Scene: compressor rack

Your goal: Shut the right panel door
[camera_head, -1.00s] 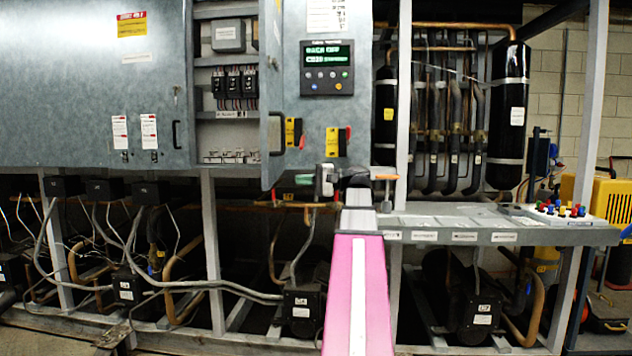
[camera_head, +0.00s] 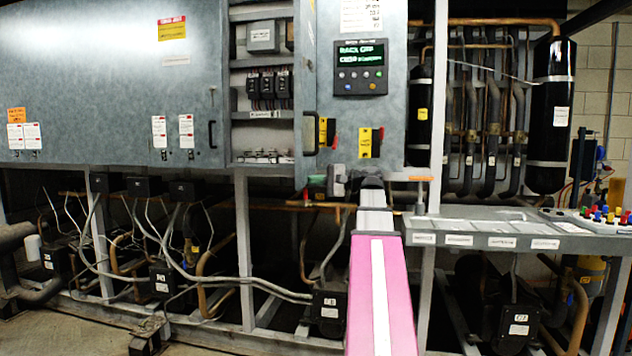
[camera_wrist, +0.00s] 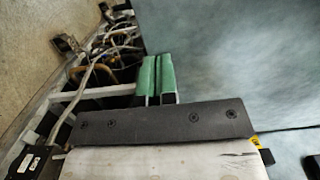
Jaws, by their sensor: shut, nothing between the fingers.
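The left panel door (camera_head: 110,80) is closed. Breakers (camera_head: 268,88) show inside the open bay. Pipes and cables run below the cabinet. A grey shelf (camera_head: 500,230) with coloured knobs juts out at the right, close to my arm.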

